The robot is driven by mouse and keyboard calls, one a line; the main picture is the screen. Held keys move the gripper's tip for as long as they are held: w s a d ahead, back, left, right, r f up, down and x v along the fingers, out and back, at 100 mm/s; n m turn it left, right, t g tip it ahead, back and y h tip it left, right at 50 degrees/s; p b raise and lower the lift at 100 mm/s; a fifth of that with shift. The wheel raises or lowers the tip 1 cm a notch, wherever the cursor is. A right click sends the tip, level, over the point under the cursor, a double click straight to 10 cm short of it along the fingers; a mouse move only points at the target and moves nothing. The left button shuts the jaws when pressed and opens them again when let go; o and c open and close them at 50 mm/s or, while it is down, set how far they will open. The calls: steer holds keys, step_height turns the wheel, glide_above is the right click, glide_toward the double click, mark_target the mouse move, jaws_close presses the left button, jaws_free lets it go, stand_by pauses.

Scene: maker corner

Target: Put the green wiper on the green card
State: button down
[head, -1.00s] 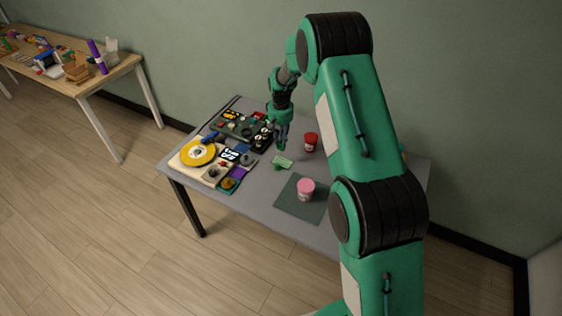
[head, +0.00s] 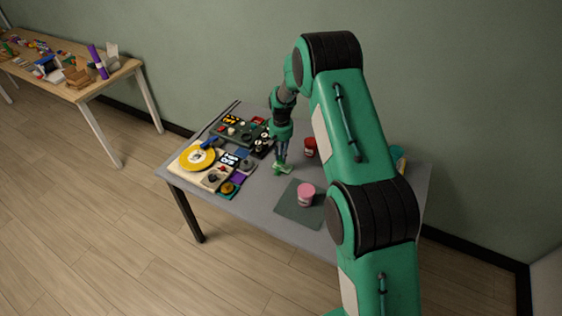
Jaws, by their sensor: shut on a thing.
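The green wiper (head: 279,171) is a small light-green piece on the grey table, left of the red pot. My gripper (head: 281,161) points down over it and is shut on it. The fingers hide part of the wiper, and I cannot tell whether it still touches the table. A flat dark green square (head: 290,211), which looks like the green card, lies in front and to the right of the wiper. A pink pot (head: 306,195) stands on this square.
A red pot (head: 309,148) stands right of my gripper. The table's left side is crowded: a yellow disc (head: 197,158), a dark tray (head: 229,136) and several small parts. Bare grey tabletop (head: 262,190) lies left of the dark green square. My arm hides the table's right part.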

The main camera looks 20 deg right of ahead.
mark_target(281, 156)
steer(key=shift+f, duration=0.1)
steer(key=shift+f, duration=1.75)
steer(key=shift+f+b, duration=0.15)
steer(key=shift+b, duration=0.15)
steer(key=c, duration=1.6)
jaws_free()
steer(key=shift+c, duration=0.2)
step_height(281, 156, up, 12)
steer(key=shift+r+p, duration=0.1)
steer(key=shift+p, duration=0.75)
steer(key=shift+r, duration=0.15)
